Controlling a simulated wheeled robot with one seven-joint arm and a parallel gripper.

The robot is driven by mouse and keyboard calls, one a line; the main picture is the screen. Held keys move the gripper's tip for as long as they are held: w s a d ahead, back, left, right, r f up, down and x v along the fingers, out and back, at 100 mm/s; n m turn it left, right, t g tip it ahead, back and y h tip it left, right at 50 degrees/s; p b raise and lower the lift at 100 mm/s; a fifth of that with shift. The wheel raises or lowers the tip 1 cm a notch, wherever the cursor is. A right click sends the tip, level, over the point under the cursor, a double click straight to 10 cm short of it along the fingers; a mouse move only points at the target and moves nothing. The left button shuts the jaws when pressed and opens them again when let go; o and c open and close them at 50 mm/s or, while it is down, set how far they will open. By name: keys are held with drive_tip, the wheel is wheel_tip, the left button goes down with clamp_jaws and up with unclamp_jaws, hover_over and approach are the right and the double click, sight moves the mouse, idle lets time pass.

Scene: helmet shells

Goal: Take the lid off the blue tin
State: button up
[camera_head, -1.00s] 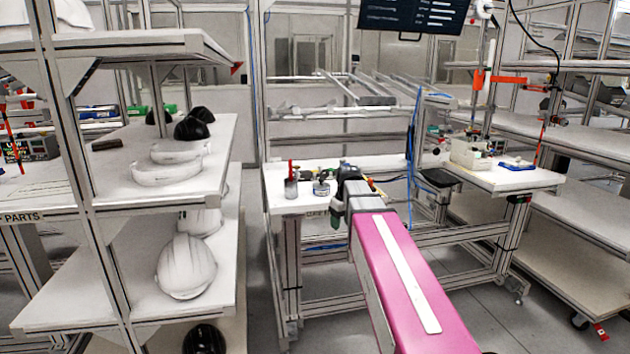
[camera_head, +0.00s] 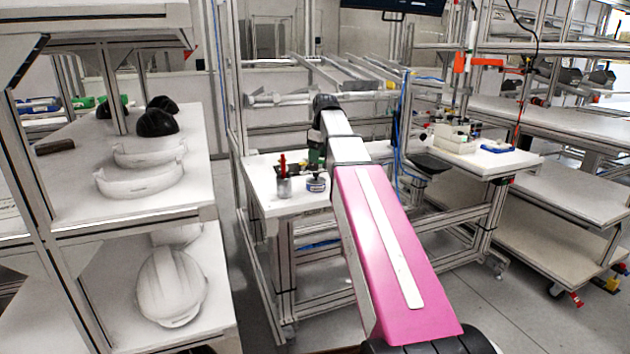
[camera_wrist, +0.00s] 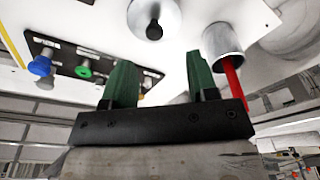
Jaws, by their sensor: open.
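The blue tin (camera_head: 316,184) stands on the white table, a small round tin with a blue band. Its round silvery lid (camera_wrist: 165,12) with a black knob (camera_wrist: 153,30) shows at the top of the wrist view, in place on the tin. My gripper (camera_wrist: 159,62) has two green fingers spread apart with nothing between them. The fingers are short of the knob in the picture and touch nothing visible. In the head view, my arm partly hides the gripper, with a bit of green showing just above the tin.
A metal cup (camera_head: 284,188) holding a red stick stands close beside the tin. A dark panel with coloured knobs (camera_wrist: 84,68) lies on the tin's other side. Shelves with white helmet shells (camera_head: 171,287) stand at left. A second table (camera_head: 480,160) stands at right.

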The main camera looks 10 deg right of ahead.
sight(316, 174)
drive_tip(key=shift+w+a+f, duration=0.1)
drive_tip(key=shift+w+f, duration=0.15)
drive_tip(key=shift+f, duration=1.1)
drive_tip(key=shift+w+a+f, duration=0.1)
drive_tip(key=shift+w+f, duration=0.15)
drive_tip(key=shift+f, duration=1.1)
drive_tip(key=shift+w+a+f, duration=0.1)
drive_tip(key=shift+w+f, duration=0.15)
drive_tip(key=shift+f, duration=1.1)
drive_tip(key=c, duration=1)
